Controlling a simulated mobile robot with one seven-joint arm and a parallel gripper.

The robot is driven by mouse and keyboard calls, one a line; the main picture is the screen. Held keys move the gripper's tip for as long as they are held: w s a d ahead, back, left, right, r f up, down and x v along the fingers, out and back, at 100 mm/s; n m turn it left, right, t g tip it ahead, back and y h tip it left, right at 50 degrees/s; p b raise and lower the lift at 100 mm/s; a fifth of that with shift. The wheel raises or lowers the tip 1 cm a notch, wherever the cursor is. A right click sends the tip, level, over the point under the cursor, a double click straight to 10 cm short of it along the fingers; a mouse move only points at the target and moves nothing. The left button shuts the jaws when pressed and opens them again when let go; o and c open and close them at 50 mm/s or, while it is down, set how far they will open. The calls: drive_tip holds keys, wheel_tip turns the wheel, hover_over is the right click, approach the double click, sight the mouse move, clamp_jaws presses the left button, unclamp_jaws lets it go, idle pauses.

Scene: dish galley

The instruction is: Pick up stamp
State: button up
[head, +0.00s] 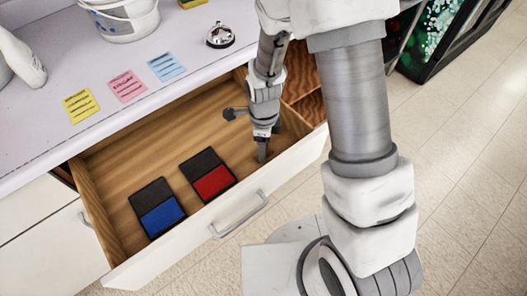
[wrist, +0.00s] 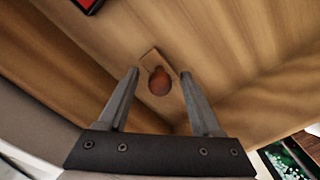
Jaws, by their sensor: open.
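The stamp (wrist: 160,82) shows in the wrist view as a round reddish-brown knob on a small tan wooden block, on the drawer floor near a corner. My gripper (wrist: 160,74) is open, with one finger on each side of the stamp in that view. The fingers seem not to touch it; how far down they reach beside it I cannot tell. In the head view my gripper (head: 262,152) points down into the right part of the open drawer (head: 190,232). There I cannot make out the stamp, which seems hidden by the gripper.
A blue ink pad (head: 161,218) and a red ink pad (head: 213,183) lie in the drawer to the left. The drawer walls stand close to my gripper. The counter above holds sticky notes (head: 127,86), a bell (head: 220,36) and a white bucket (head: 125,22).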

drive_tip(key=shift+c, duration=0.2)
clamp_jaws()
wheel_tip(320, 180, up, 10)
drive_tip(key=shift+r+p, duration=0.1)
drive_tip(key=shift+p, duration=1.05)
